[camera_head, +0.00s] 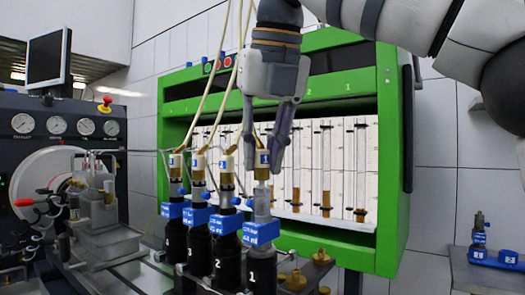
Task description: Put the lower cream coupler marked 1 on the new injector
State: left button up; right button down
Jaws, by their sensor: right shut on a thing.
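The cream coupler marked 1 (262,173) has a blue tag and is held upright by my right gripper (265,150), whose fingers are shut around its upper part. The coupler is directly above the injector marked 1 (262,262), a black body with a blue collar and a grey upper part. The coupler's lower end meets or nearly meets the injector's top; I cannot tell whether it is seated. A cream hose runs up from the coupler, partly hidden behind the gripper. My left gripper is out of view.
More injectors (226,258) stand in a row to the left, with cream couplers (226,165) and hoses above them. The green cabinet (390,150) with glass tubes is behind. Brass fittings (296,280) sit at right. A small table (470,280) holds another blue-collared injector.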

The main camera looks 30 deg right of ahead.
jog(key=shift+f, duration=0.5)
jog(key=c, duration=1.7)
grip_release()
